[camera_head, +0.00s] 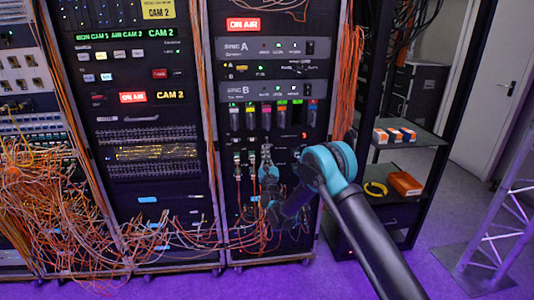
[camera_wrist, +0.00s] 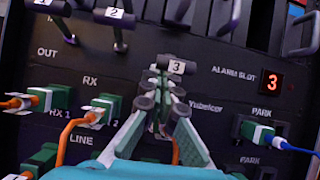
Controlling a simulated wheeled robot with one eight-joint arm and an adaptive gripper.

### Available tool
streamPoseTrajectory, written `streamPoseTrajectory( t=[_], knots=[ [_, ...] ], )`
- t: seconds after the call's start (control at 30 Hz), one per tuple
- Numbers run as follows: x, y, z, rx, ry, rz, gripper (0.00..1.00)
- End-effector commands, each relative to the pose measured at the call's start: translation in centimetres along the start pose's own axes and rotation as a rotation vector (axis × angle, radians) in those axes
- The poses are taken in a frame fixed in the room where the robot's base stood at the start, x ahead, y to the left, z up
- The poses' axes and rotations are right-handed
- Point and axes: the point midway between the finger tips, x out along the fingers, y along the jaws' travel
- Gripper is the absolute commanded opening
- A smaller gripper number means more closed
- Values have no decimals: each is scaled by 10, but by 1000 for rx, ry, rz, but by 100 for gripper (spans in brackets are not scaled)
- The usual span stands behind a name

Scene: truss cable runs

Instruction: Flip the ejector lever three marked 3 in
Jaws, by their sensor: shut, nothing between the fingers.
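In the wrist view the ejector lever marked 3 (camera_wrist: 176,66) is a dark handle with a white number label. It sits lower in the picture than the levers marked 1 (camera_wrist: 48,6) and 2 (camera_wrist: 117,16). My gripper (camera_wrist: 165,100) is shut and empty, with its fingertips just below and in front of lever 3. Whether they touch it I cannot tell. In the head view my gripper (camera_head: 267,158) is at the right rack's lower panel, below the row of coloured modules (camera_head: 270,115); lever 3 is too small to make out there.
A red display showing 3 (camera_wrist: 271,81) is right of the lever. Green connectors with orange cables (camera_wrist: 105,108) are at left, and a PARK plug with a blue cable (camera_wrist: 262,134) is at right. Orange cables (camera_head: 347,75) hang beside the rack. A shelf (camera_head: 405,137) stands right.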

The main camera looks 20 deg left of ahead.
Motion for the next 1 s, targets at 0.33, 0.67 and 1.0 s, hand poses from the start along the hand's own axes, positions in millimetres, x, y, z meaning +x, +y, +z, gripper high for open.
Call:
streamPoseTrajectory(
  t=[0.33, 0.67, 1.0],
  knots=[
    [6, 9, 6, 2, 110, 0, 0],
    [7, 10, 18, 1, 218, 0, 0],
    [8, 10, 21, 1, 217, 0, 0]
  ],
)
